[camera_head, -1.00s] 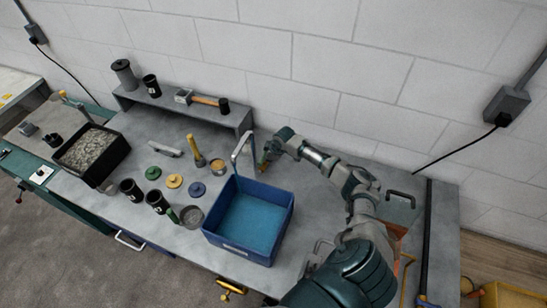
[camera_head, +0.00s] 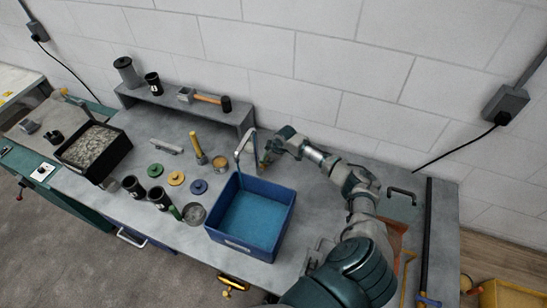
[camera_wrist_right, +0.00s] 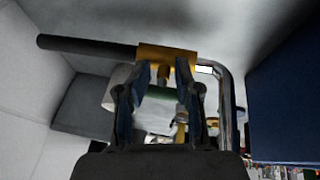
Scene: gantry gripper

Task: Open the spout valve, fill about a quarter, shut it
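A curved metal spout (camera_head: 240,150) rises at the back edge of the blue basin (camera_head: 250,245), over the basin. The basin's floor looks lighter blue; I cannot tell whether liquid lies in it. My right gripper (camera_head: 264,166) is just right of the spout, low and partly hidden. In the right wrist view, its two fingers (camera_wrist_right: 160,75) stand apart on either side of a brass valve part (camera_wrist_right: 168,55), with a gap showing. A dark bar (camera_wrist_right: 85,46) runs left from the brass part, and the chrome pipe (camera_wrist_right: 228,95) bends down at right. My left gripper is out of view.
Dark cups (camera_head: 159,198), coloured discs (camera_head: 199,187) and a small metal dish (camera_head: 194,213) stand left of the basin. A raised shelf (camera_head: 240,113) holds a mallet (camera_head: 210,99). A black tray of gravel (camera_head: 95,148) is farther left. A black handle (camera_head: 401,193) is at right.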

